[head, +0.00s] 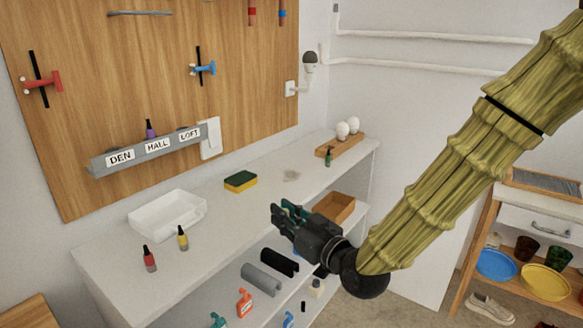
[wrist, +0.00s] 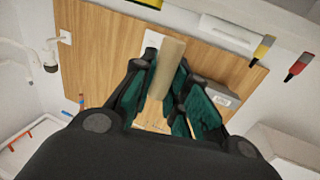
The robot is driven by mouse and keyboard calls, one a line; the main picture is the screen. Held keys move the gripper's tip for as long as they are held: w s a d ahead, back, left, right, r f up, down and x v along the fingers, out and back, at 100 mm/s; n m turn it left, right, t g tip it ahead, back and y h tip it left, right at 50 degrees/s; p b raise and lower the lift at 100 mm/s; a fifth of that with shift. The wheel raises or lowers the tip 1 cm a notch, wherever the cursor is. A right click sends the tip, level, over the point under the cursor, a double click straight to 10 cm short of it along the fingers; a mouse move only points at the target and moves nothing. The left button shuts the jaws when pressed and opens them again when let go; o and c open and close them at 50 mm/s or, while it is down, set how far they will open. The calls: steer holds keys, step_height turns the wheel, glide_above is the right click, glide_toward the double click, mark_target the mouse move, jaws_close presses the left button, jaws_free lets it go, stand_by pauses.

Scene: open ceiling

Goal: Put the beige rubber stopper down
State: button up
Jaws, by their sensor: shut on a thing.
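The beige rubber stopper (wrist: 167,68) shows in the wrist view as a plain tan cylinder. My gripper (wrist: 165,95) has its green-padded fingers closed around it, and its far end sticks out past the fingers. In the head view my gripper (head: 284,213) is over the front part of the white countertop (head: 240,222), pointing left. I cannot make out the stopper in the head view.
On the counter are a white tray (head: 168,217), a yellow-green sponge (head: 240,181), red (head: 149,259) and yellow (head: 182,238) bottles, and a wooden holder (head: 340,146) with white bulbs. A lower shelf holds an orange-brown box (head: 334,207). Clear counter lies around the sponge.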

steer(key=d+f+m+t+h+p, duration=0.5)
steer(key=d+f+m+h+p, duration=0.5)
steer(key=d+f, duration=1.1)
steer(key=s+d+f+n+h+b, duration=0.1)
steer(key=s+f+h+b, duration=0.1)
steer(key=s+f, duration=0.4)
steer(key=shift+s+d+f+n, duration=0.15)
steer(key=shift+s+f+n, duration=0.15)
steer(key=shift+s+f, duration=0.15)
